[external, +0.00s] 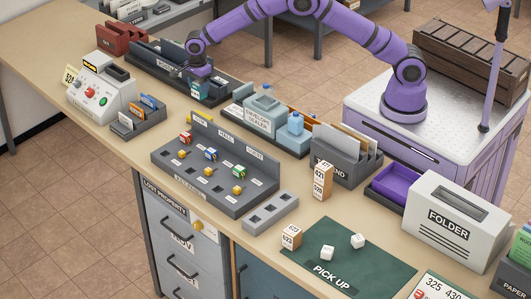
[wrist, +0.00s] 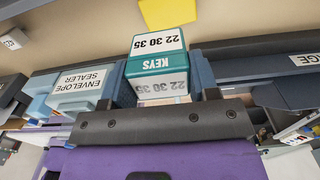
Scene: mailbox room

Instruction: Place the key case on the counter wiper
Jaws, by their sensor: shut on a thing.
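The key case is a small teal and white box marked KEYS 22 30 35, seen in the wrist view (wrist: 157,66) between the two fingers. My gripper (wrist: 160,80) is shut on it. In the external view my gripper (external: 206,90) is over the dark trays at the back left of the counter, with the teal and white key case (external: 196,89) at its tips. A flat yellow patch (wrist: 168,12) lies beyond the key case in the wrist view, apart from it. It may be the counter wiper; I cannot make out a wiper for sure in the external view.
The envelope sealer (external: 264,110) stands to the right of my gripper. A grey key rack (external: 215,170) is in front, and a white machine with buttons (external: 100,95) is to the left. The green PICK UP mat (external: 385,262) holds small white blocks.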

